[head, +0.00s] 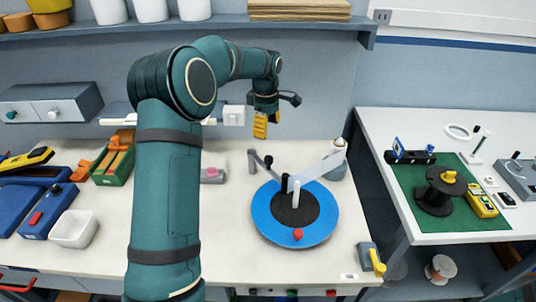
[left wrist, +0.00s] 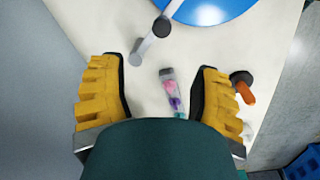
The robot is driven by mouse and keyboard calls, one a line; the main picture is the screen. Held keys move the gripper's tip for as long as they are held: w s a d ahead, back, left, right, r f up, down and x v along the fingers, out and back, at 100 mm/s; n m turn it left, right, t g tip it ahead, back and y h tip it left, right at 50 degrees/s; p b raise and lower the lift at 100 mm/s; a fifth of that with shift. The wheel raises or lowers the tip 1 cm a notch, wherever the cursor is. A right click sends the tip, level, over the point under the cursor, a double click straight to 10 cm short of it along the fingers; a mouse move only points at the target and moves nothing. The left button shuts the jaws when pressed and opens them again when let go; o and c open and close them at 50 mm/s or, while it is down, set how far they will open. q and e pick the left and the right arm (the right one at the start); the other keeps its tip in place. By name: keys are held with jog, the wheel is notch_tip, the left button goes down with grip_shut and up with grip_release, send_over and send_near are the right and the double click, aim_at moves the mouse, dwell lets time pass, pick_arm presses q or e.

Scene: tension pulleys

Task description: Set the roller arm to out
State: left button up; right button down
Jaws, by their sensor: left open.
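A small grey post-and-arm piece (head: 254,161) stands on the table at the left of a blue disc (head: 262,214); it looks like the roller arm. Its dark end lies close to the disc's back-left rim. In the left wrist view the post and its short arm (left wrist: 150,42) show at the top, beside the blue disc (left wrist: 205,8). My right gripper is not in view.
A red knob (head: 298,234) sits on the disc's front. A grey piece with a pink top (head: 213,174) lies left of the post. A white bin (head: 74,229) and tools fill the left table. A yellow-handled lever (head: 375,262) is at the front right corner. A green mat (head: 420,215) lies on the right table.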

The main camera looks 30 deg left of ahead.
aim_at(268, 157)
pick_arm(q)
notch_tip(268, 157, down, 13)
jog(key=shift+w+d+f+b, duration=0.1)
jog(key=shift+w+f+b, duration=0.1)
jog(key=shift+b, duration=0.15)
grip_shut()
dwell(0.3)
